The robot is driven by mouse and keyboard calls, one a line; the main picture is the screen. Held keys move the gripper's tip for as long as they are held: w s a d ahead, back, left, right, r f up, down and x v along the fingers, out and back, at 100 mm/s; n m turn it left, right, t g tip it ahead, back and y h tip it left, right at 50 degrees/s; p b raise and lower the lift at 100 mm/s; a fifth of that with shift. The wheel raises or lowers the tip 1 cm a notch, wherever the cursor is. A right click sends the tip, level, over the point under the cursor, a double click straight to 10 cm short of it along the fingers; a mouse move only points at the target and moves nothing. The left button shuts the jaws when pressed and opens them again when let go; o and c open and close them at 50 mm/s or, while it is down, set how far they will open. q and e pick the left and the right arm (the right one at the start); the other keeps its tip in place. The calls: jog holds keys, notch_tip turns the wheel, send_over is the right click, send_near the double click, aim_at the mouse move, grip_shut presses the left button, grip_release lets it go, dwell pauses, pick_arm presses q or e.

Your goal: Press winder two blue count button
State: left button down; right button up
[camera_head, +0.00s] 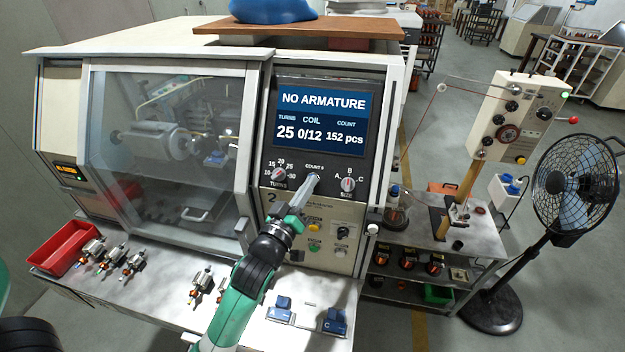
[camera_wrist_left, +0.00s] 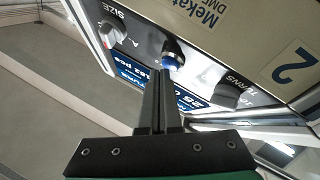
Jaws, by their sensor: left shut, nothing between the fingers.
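Winder two (camera_head: 334,215) is the pale machine panel marked 2, with a dark control face. Its screen (camera_head: 320,118) reads NO ARMATURE, 25 turns, coil 0/12 and count 152 pcs. The blue count button (camera_wrist_left: 173,58), in a metal ring, shows in the left wrist view just beyond my fingertips; in the head view my fingers cover it. My left gripper (camera_head: 311,182) is shut and empty, its tips at the button between the turns knob (camera_head: 278,175) and size knob (camera_head: 348,185). I cannot tell whether they touch the button. My right gripper is not in view.
Below the knobs are a yellow button (camera_head: 315,227) and a green button (camera_head: 314,246). A red bin (camera_head: 64,248), several armatures (camera_head: 131,262) and blue fixtures (camera_head: 281,309) sit on the ledge. A fan (camera_head: 574,185) and a cart (camera_head: 445,240) stand at the right.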

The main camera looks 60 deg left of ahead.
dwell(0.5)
pick_arm(q)
jog(key=shift+w+a+f+b, duration=0.2)
jog(key=shift+a+f+b, duration=0.1)
jog(key=shift+b, duration=0.05)
jog(key=shift+s+d+r, duration=0.2)
jog(key=shift+d, duration=0.1)
dwell(0.3)
jog(key=s+d+r+p, duration=0.3)
jog(key=d, duration=0.1)
jog(key=shift+r, duration=0.3)
